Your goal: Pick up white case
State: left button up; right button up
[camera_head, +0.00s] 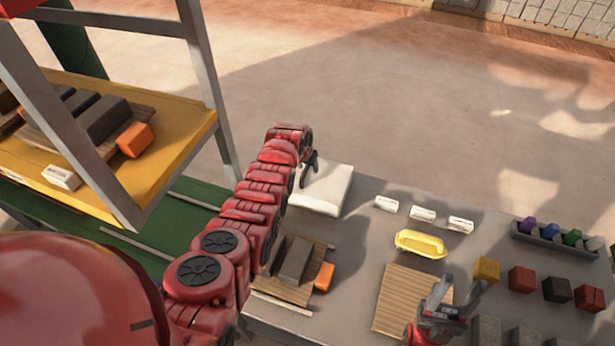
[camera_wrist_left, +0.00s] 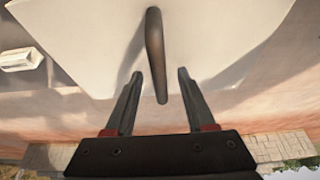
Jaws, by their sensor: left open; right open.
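The white case (camera_head: 325,190) lies at the far left corner of the grey table in the head view. In the left wrist view the white case (camera_wrist_left: 90,45) fills the upper part, with its dark handle (camera_wrist_left: 155,60) standing out toward me. My left gripper (camera_head: 312,172) is at the case's left side in the head view. In the left wrist view the open fingers of my left gripper (camera_wrist_left: 157,88) stand on either side of the handle, with gaps showing. My right gripper (camera_head: 450,295) is open and empty above the table near the wooden board.
A yellow tray (camera_head: 420,244), several small white boxes (camera_head: 422,214), a wooden board (camera_head: 405,290) and coloured blocks (camera_head: 521,279) are on the grey table (camera_head: 370,225). A rack with a yellow shelf (camera_head: 170,150) stands at left, close to my left arm.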

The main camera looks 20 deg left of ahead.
pick_arm(q)
jog(key=shift+f, duration=0.15)
jog(key=shift+c, duration=0.2)
grip_shut()
dwell(1.3)
